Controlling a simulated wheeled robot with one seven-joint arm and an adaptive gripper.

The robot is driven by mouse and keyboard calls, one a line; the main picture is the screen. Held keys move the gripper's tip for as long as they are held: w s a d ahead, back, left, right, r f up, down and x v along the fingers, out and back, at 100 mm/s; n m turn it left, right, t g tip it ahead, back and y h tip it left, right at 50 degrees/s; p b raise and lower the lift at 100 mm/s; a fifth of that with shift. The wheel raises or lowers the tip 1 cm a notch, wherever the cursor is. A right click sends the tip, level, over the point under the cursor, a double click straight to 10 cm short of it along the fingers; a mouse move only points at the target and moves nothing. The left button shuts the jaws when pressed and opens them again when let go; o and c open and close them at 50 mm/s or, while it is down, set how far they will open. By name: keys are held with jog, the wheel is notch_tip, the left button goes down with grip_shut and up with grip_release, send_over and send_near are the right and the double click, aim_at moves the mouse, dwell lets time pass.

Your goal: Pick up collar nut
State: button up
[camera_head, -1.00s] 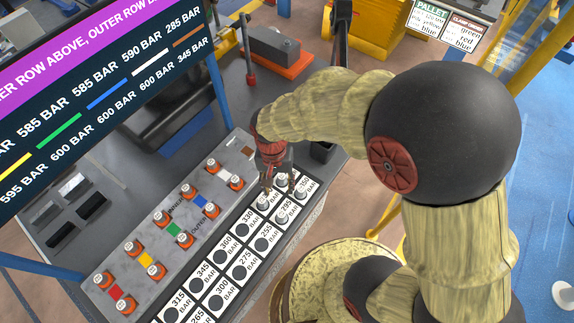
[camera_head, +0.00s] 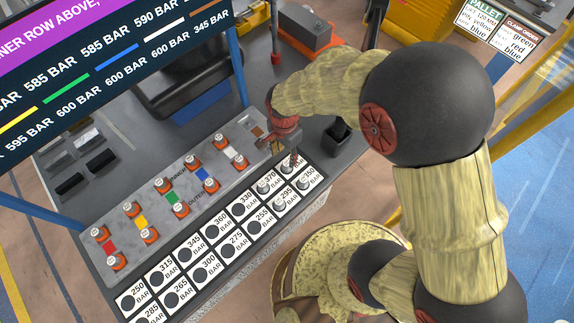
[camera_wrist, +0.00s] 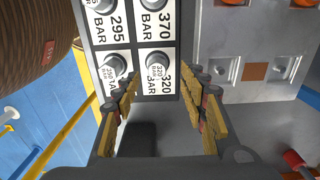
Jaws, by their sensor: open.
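Several grey collar nuts stand on the white pressure cards at the far right end of the card strip. In the wrist view, one nut (camera_wrist: 157,62) stands on the 320 BAR card (camera_wrist: 157,88), between and just beyond my fingertips. Others stand on the 350 (camera_wrist: 115,65), 295 (camera_wrist: 103,5) and 370 (camera_wrist: 155,4) cards. In the head view, the 370 nut (camera_head: 264,187), 295 nut (camera_head: 279,206) and 350 nut (camera_head: 307,184) show. My gripper (camera_head: 279,153) is open above that end; in the wrist view (camera_wrist: 172,82) its fingers stand apart with nothing between them.
A grey plate (camera_head: 150,213) carries paired orange fittings with coloured stripes, beside the card strip. The nearer cards (camera_head: 200,270) have dark empty circles. A black holder (camera_head: 340,137) stands right of my gripper. A screen (camera_head: 110,75) rises at upper left.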

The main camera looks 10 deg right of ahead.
aim_at(287, 163)
jog(key=f, duration=0.2)
jog(key=f+b, duration=0.1)
jog(key=f, duration=0.3)
jog(key=shift+s+d+f, duration=0.1)
jog(key=shift+d, duration=0.2)
jog(key=shift+c, duration=1.2)
grip_shut()
